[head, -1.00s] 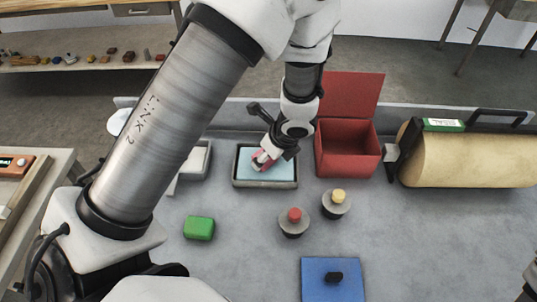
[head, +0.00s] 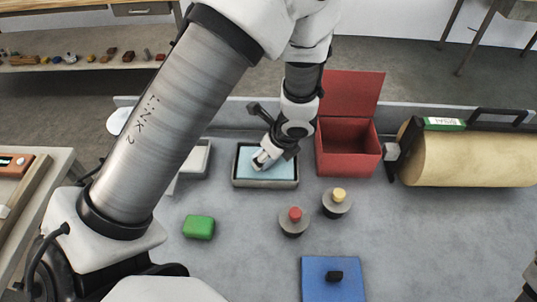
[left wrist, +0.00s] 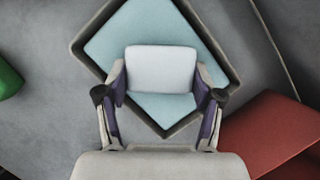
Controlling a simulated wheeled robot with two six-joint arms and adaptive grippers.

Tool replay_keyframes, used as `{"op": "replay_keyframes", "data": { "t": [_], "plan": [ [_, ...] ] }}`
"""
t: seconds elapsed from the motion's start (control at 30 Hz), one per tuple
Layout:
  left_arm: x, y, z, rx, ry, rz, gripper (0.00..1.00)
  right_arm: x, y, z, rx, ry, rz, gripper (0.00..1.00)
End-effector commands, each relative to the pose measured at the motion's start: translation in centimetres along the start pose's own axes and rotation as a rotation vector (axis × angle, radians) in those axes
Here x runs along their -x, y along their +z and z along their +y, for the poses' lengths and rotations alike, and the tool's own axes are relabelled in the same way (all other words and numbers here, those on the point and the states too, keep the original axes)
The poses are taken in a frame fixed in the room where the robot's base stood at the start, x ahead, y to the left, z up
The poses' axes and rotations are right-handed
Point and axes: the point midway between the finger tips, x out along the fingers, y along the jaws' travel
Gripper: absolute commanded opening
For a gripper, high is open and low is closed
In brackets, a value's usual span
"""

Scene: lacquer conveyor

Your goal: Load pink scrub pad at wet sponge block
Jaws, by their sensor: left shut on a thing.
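My left gripper (head: 262,160) reaches down over the light blue wet sponge block (head: 284,168), which lies in a dark-rimmed tray. In the left wrist view the gripper (left wrist: 160,82) is shut on a small block-shaped pad (left wrist: 160,66) and grips it by its two sides. The pad looks pale bluish white, not pink. The sponge block (left wrist: 135,30) shows around and beneath it, turned as a diamond. I cannot tell whether the pad touches the sponge or hangs just above it. My right gripper cannot be made out.
An open red box (head: 347,160) stands close right of the tray. A pale tray (head: 196,160) is on the left. A green block (head: 199,227), two knobbed grey pieces (head: 294,222) (head: 337,204) and a blue panel (head: 333,280) lie in front. A large cream roll (head: 465,158) is at right.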

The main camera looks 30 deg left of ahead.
Motion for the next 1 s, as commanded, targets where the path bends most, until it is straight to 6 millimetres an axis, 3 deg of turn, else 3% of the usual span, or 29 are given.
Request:
{"op": "replay_keyframes", "data": {
  "t": [0.23,1.0],
  "plan": [
    [0.3,0.1,0.1,0.000,0.002,0.002,0.39,0.4,0.0,0.0,0.000,0.000,0.000,0.40],
    [6.6,2.8,0.0,0.000,0.001,0.000,0.39,6.9,0.0,-0.1,0.000,0.000,0.000,0.40]
  ]
}}
